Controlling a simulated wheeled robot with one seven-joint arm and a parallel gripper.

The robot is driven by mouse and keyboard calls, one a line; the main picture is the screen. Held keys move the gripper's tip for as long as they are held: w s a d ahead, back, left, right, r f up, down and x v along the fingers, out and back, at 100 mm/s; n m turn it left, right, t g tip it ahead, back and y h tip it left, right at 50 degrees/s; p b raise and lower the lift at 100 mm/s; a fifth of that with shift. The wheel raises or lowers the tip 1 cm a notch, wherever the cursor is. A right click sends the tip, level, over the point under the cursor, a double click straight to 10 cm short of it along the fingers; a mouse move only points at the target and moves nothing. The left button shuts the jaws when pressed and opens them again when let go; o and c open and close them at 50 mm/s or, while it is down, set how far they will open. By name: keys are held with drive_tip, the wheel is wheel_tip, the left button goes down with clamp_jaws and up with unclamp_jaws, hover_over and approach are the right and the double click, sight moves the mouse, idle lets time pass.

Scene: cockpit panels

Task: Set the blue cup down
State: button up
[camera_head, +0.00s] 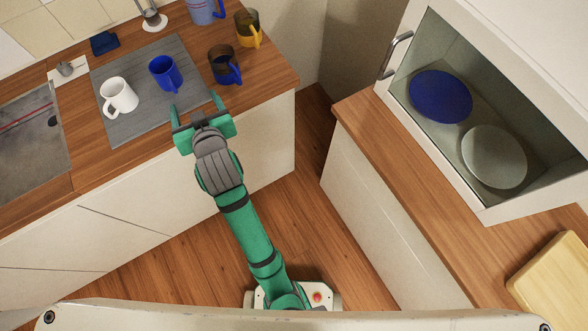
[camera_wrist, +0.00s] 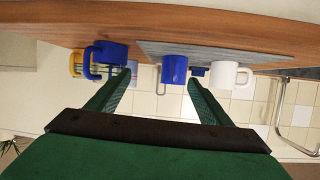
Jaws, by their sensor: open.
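The blue cup (camera_head: 163,74) stands upright on the grey mat (camera_head: 133,122) on the wooden counter, its handle toward the right. In the wrist view, which is upside down, the blue cup (camera_wrist: 174,69) shows between my finger lines and beyond the fingertips. My gripper (camera_head: 194,103) is open and empty at the counter's front edge, in front of the cup and slightly to its right. It does not appear to touch the cup. The white cup (camera_head: 119,95) stands left of the blue cup on the same mat.
Right of the mat stands a dark cup with a blue handle (camera_head: 224,62); a yellow-handled cup (camera_head: 247,28) and a blue-grey cup (camera_head: 205,10) are behind. A sink (camera_head: 30,140) lies left. An open cabinet at right holds a blue plate (camera_head: 440,97) and a pale plate (camera_head: 494,157).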

drive_tip(key=s+d+f+m+t+h, duration=0.2)
drive_tip(key=s+d+f+m+h, duration=0.15)
drive_tip(key=s+d+f, duration=1)
drive_tip(key=s+d+r+m+h, duration=0.1)
drive_tip(key=s+d, duration=0.5)
drive_tip(key=s, duration=0.2)
drive_tip(key=s+d+r+t+h, duration=0.1)
drive_tip(key=s+d+h, duration=0.1)
drive_tip(key=s+d, duration=0.4)
drive_tip(key=s, duration=0.3)
drive_tip(key=shift+s+r+m, duration=0.25)
drive_tip(key=shift+r+m, duration=0.05)
drive_tip(key=shift+m, duration=0.05)
drive_tip(key=shift+c, duration=0.2)
